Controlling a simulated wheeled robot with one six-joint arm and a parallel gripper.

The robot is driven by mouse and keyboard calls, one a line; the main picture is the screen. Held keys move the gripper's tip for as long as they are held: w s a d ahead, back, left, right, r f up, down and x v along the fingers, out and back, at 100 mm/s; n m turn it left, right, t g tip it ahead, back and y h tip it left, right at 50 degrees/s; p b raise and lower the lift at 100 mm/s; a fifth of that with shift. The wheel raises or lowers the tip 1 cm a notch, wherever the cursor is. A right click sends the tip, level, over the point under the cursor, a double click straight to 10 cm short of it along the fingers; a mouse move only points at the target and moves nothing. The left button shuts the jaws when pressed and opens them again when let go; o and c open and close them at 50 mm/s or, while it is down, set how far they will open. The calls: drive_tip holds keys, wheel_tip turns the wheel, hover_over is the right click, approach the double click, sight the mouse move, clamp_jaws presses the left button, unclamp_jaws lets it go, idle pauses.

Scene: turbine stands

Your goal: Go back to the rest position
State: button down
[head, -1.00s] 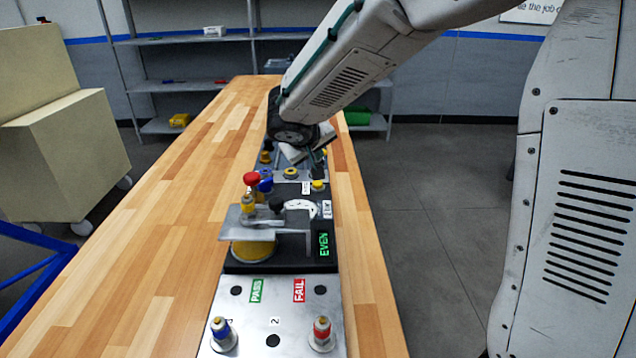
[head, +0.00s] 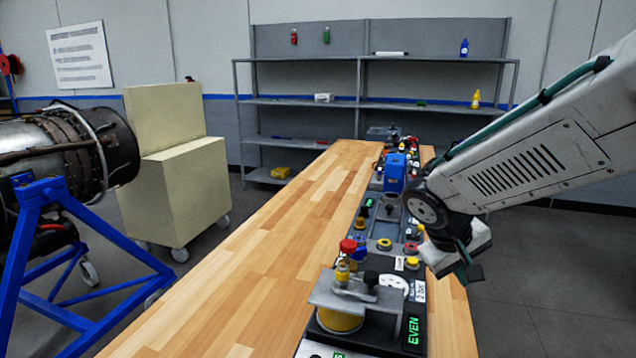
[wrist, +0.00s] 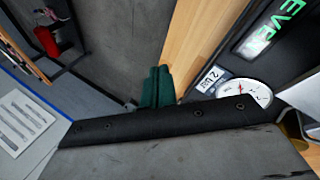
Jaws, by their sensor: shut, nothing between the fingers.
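My gripper (head: 468,262) is at the right in the head view, above the bench's right edge and beyond the gauge fixture. In the wrist view its dark green fingertips (wrist: 153,88) are together with nothing between them. The gauge fixture (head: 355,300) stands on the bench at the lower right. It has a grey clamp plate, a yellow cylinder, a red knob and a green EVEN display (head: 413,331). Its white dial (wrist: 245,92) also shows in the wrist view. My gripper is apart from the fixture.
The wooden bench (head: 250,260) is mostly clear on its left side. Several small fixtures and a blue device (head: 395,172) line its right side. A turbine (head: 65,155) on a blue stand (head: 90,230) and a cream cart (head: 182,190) stand left. Shelves (head: 375,100) stand behind.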

drive_tip(key=s+r+m+y, duration=0.1)
drive_tip(key=s+r+y, duration=0.1)
drive_tip(key=s, duration=0.9)
drive_tip(key=s+r+m+y, duration=0.1)
drive_tip(key=s+r+y, duration=0.1)
drive_tip(key=s, duration=0.9)
drive_tip(key=shift+s+a+r+g+y, duration=0.25)
drive_tip(key=shift+r+g+y, duration=0.15)
drive_tip(key=shift+y, duration=0.4)
